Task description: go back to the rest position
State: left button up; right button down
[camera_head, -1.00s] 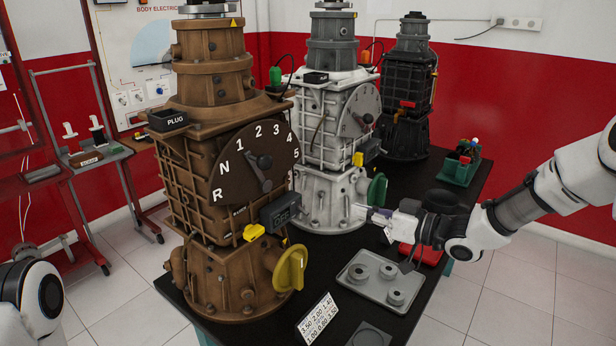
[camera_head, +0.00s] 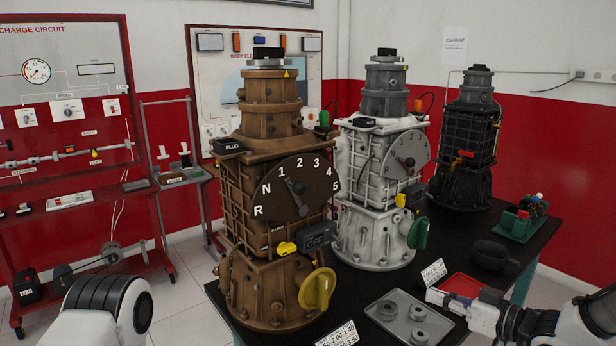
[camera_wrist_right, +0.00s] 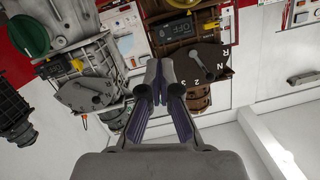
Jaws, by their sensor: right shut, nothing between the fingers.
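My right gripper (camera_head: 440,298) is low at the right in the head view, over the table's front right part, beside the grey tray and in front of the red tray. In the right wrist view its fingers (camera_wrist_right: 160,75) are together with nothing between them. It is apart from the engine trainers. My left arm shows only as a white link at the bottom left of the head view; its gripper is out of the picture.
A brown engine trainer (camera_head: 270,215), a white one (camera_head: 378,185) and a black one (camera_head: 463,150) stand on the black table (camera_head: 519,240). A grey tray (camera_head: 385,312) with round parts, a red tray (camera_head: 462,284), a dark pan (camera_head: 490,254) and a green bin (camera_head: 515,226) lie near the right edge.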

jog(key=s+a+f+m+g+h, duration=0.2)
jog(key=s+a+f+g, duration=0.1)
jog(key=s+f, duration=0.55)
jog(key=s+a+f+m+g+h, duration=0.15)
jog(key=s+f, duration=0.35)
jog(key=f, duration=0.6)
jog(key=s+a+f+m+g+h, duration=0.1)
jog(key=s+a+f+g+h, duration=0.2)
jog(key=s+f, duration=0.55)
jog(key=s+d+f+m+g+h, duration=0.1)
jog(key=s+d+f+g+h, duration=0.1)
jog(key=s, duration=0.5)
jog(key=s+d+f+g+h, duration=0.2)
jog(key=s+d+f, duration=0.1)
jog(key=s, duration=0.4)
jog(key=shift+d+m, duration=0.35)
jog(key=shift+d, duration=0.25)
